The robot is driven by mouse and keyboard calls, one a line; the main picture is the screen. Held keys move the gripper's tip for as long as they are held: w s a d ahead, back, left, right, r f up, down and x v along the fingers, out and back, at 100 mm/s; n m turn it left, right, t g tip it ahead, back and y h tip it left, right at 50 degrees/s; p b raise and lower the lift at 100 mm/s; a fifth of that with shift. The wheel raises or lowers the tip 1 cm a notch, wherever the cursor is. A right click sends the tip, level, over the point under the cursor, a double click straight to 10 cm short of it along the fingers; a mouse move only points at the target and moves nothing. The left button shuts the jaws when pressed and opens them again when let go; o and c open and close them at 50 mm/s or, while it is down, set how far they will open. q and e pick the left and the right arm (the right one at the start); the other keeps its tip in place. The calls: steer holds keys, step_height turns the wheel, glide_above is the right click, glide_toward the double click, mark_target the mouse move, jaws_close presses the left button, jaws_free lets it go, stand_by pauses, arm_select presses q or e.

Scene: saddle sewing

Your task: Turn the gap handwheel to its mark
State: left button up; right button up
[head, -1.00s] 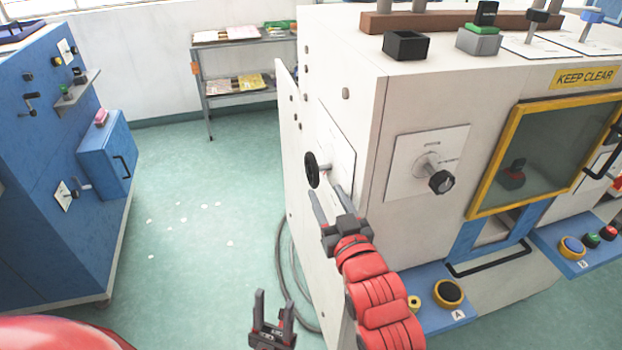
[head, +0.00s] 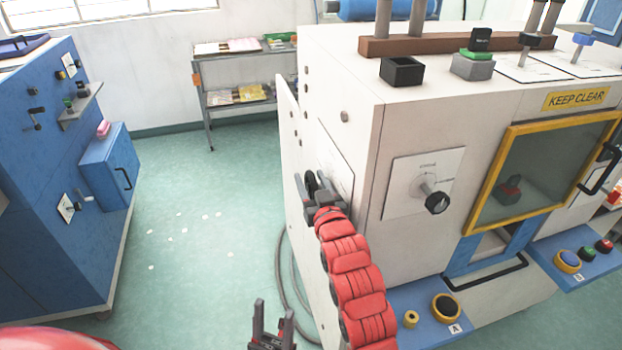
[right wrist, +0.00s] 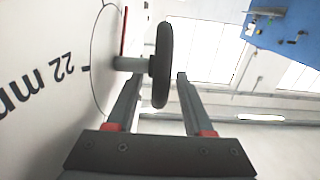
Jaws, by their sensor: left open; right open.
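The gap handwheel is a black wheel (right wrist: 163,65) on a short grey shaft, seen edge-on in the right wrist view. It stands out from a white plate (right wrist: 45,60) with a drawn circle, a black tick beside "22 mm" and a red pointer (right wrist: 125,30) at the shaft. The pointer and tick are apart. My right gripper (right wrist: 159,77) is open, one finger on each side of the wheel's rim. In the head view this gripper (head: 311,181) largely covers the wheel. My left gripper (head: 274,311) is open and empty, low over the floor.
The white machine (head: 345,150) carries another black knob (head: 437,203) on its front, beside a yellow-framed window (head: 540,170). Buttons sit on a blue ledge (head: 425,300) below. A blue cabinet (head: 40,160) stands at left, with open floor (head: 190,230) between.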

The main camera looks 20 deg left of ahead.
steer(key=shift+c, duration=0.2)
jaws_close()
steer(key=f+t+b, duration=0.1)
steer(key=b, duration=0.4)
steer(key=shift+s+y, duration=0.1)
steer(key=shift+y, duration=0.3)
steer(key=shift+d+r+b, duration=0.1)
steer(key=shift+r+b, duration=0.1)
steer(key=shift+b, duration=0.15)
steer(key=shift+r, duration=0.25)
steer(key=shift+o, duration=0.2)
jaws_free()
